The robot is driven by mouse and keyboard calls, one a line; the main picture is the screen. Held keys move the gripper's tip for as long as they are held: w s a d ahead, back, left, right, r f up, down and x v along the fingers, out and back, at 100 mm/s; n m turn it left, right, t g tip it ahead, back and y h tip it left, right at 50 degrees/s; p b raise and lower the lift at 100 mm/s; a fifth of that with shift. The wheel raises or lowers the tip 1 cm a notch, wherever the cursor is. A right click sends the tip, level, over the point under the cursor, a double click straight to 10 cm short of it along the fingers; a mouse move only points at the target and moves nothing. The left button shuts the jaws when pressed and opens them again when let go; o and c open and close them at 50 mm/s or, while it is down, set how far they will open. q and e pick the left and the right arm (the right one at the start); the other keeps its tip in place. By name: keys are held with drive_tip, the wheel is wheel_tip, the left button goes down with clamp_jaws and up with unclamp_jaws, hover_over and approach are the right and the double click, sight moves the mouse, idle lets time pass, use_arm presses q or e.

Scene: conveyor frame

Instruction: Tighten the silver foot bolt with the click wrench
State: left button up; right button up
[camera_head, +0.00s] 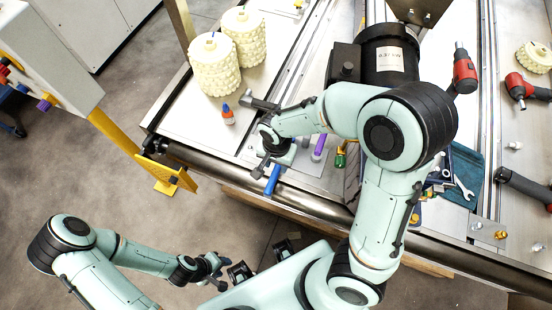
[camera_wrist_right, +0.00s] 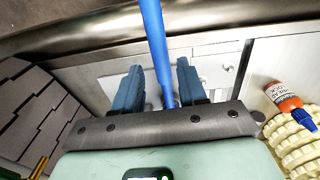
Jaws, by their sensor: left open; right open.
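A tool with a long blue handle (camera_head: 273,180) lies at the table's front edge. My right gripper (camera_head: 270,160) is over it, pointing down. In the right wrist view the blue handle (camera_wrist_right: 153,30) runs between the two open fingers (camera_wrist_right: 155,88), with visible gaps beside it. Its head is hidden, so I cannot tell whether it is the click wrench. A silver bolt head (camera_head: 476,226) shows on a metal plate at the right; I cannot tell whether it is the foot bolt. My left gripper (camera_head: 218,264) is open and empty, off the table at the lower left.
Purple (camera_head: 319,147) and green (camera_head: 341,155) handles stand right of the blue one. A small glue bottle (camera_head: 228,117) and cream knobbly rolls (camera_head: 213,68) are to the left. A black motor (camera_head: 388,60) stands behind my right arm. Red-and-black power tools (camera_head: 465,72) lie at the right.

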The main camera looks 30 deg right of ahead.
sight(277, 170)
wheel_tip(277, 170, down, 5)
drive_tip(key=b, duration=0.3)
drive_tip(key=shift+r, duration=0.15)
drive_tip(key=shift+r+p, duration=0.35)
drive_tip(key=shift+r, duration=0.05)
drive_tip(key=c, duration=0.5)
clamp_jaws()
use_arm(q)
drive_tip(key=f, duration=0.1)
drive_tip(key=s+f, duration=0.1)
drive_tip(key=f, duration=0.1)
drive_tip(key=shift+s+f, duration=0.1)
drive_tip(key=shift+s, duration=0.05)
use_arm(e)
drive_tip(key=shift+w+r, duration=0.15)
wheel_tip(277, 170, up, 5)
drive_tip(key=p, duration=0.4)
use_arm(q)
drive_tip(key=r, duration=0.1)
drive_tip(key=w+r, duration=0.2)
drive_tip(key=r, duration=0.1)
drive_tip(key=shift+r, duration=0.1)
